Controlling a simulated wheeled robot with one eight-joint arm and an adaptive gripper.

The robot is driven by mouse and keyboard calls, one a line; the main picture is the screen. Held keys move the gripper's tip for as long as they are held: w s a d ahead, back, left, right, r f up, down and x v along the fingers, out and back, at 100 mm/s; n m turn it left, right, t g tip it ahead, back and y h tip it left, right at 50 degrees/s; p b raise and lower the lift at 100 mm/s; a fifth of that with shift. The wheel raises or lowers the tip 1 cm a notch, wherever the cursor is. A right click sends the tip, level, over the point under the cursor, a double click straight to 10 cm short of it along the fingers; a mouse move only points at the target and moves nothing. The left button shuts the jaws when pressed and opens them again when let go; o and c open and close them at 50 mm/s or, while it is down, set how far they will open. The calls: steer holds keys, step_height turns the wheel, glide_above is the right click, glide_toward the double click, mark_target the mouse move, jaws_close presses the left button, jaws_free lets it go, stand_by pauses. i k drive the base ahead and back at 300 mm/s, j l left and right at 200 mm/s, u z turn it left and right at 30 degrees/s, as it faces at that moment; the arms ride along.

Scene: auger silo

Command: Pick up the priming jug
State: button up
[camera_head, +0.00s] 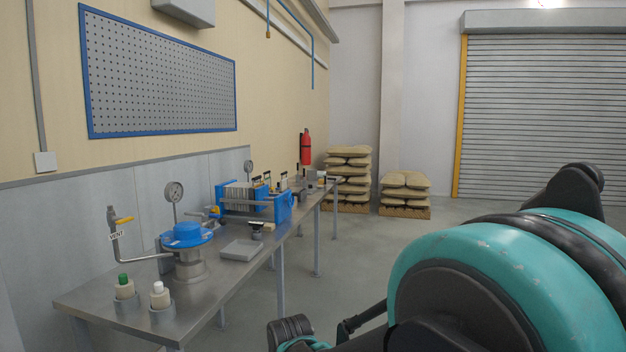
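I cannot pick out a priming jug for certain on the steel bench (95,297). At the bench's near end, a bottle with a green cap (124,287) and a bottle with a white cap (160,295) stand upright in round holders. Behind them is a metal vessel with a blue lid (187,234), a dial gauge on top and a bent pipe tagged VENT. Items farther along the bench are too small to name. My teal and black arm fills the lower right, away from the bench; I cannot make out my gripper's fingertips.
A flat grey plate (241,250) and a blue-framed plate unit (252,202) sit farther along the bench. Stacked sacks (347,178) and a red extinguisher (306,148) are at the back. A roller shutter (545,115) is far right. The floor right of the bench is clear.

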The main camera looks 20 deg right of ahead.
mark_target(322, 177)
steer(key=i+l+z, duration=0.3)
steer(key=i+l, duration=0.15)
steer(key=i+l+z, duration=0.3)
steer(key=i, duration=0.35)
steer(key=i+l+z, duration=0.15)
steer(key=i+z, duration=0.15)
steer(key=i, duration=0.3)
steer(key=i+z, duration=0.3)
steer(key=i, duration=2.2)
steer(key=i+l+u, duration=0.15)
steer(key=i+u, duration=0.25)
steer(key=i, duration=0.15)
steer(key=i+l+u, duration=0.4)
steer(key=i, duration=0.2)
steer(key=i+l+u, duration=0.4)
steer(key=i+j, duration=0.05)
steer(key=i, duration=0.05)
